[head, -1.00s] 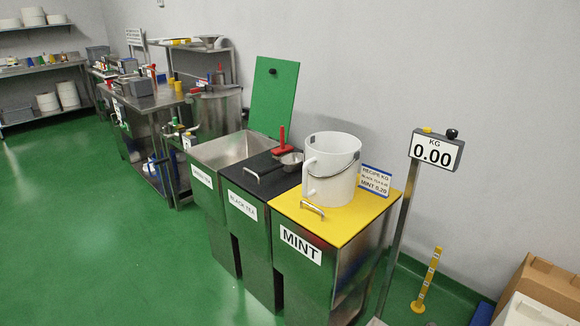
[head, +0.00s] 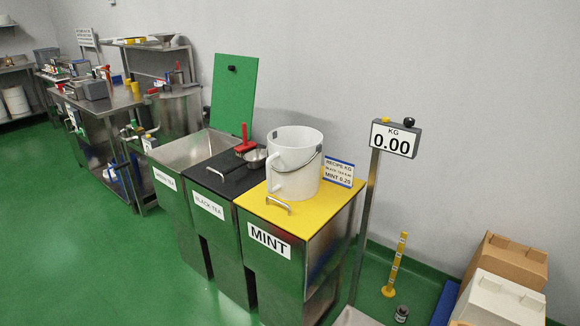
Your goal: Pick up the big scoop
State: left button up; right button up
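A metal scoop (head: 253,158) with a red handle (head: 244,139) rests on the black lid of the black tea bin, just left of the white bucket. It is the only scoop I can make out clearly, and I cannot tell its size class. Its bowl lies close beside the bucket (head: 294,160), which stands on the yellow lid of the mint bin. Neither of my grippers shows in the head view.
The black tea bin (head: 207,206) stands between the open green-lidded bin (head: 180,152) and the mint bin (head: 268,241). A scale display (head: 394,139) reads 0.00 on a post at right. Boxes (head: 499,300) stand at far right. Green floor at left is clear.

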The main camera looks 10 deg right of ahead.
aim_at(255, 160)
jog(key=i+j, duration=0.3)
jog(key=i+j+z, duration=0.1)
jog(key=i+j, duration=0.2)
jog(key=j, duration=0.15)
jog(key=i+j, duration=0.3)
jog(key=i+j+z, duration=0.1)
jog(key=i+j, duration=0.15)
jog(key=j, duration=0.2)
jog(key=i+j+z, duration=0.1)
jog(key=i+j, duration=0.45)
jog(key=j, duration=0.3)
jog(key=i+j+z, duration=0.1)
jog(key=i+j, duration=0.15)
jog(key=j, duration=0.2)
jog(key=i+j, duration=0.25)
jog(key=j, duration=0.2)
